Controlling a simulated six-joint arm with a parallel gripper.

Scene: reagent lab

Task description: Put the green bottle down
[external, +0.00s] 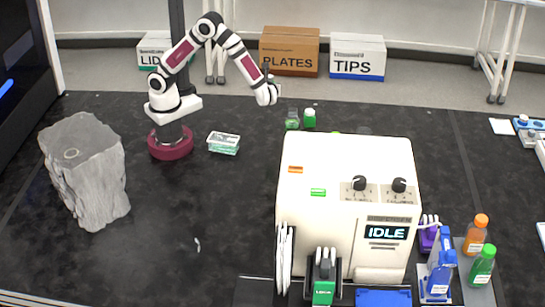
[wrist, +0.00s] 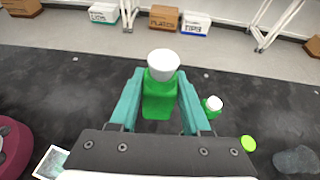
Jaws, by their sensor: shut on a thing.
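My gripper (wrist: 159,76) is shut on a green bottle (wrist: 159,100) with a white cap. In the wrist view, the bottle is upright between the two teal fingers. I cannot tell whether its base touches the bench. A second, smaller-looking green bottle (wrist: 213,105) with a white cap stands to the right of the fingers. In the external view, my gripper (external: 272,92) is behind the white machine, near two small green items (external: 292,120) (external: 309,118). I cannot tell there which item is held.
A green lid (wrist: 248,143) lies right of the gripper. The white machine (external: 345,180) stands in front. A small labelled box (external: 223,143) sits near my base, and a grey rock (external: 85,170) is at left. Dark bench (external: 200,210) between them is mostly clear.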

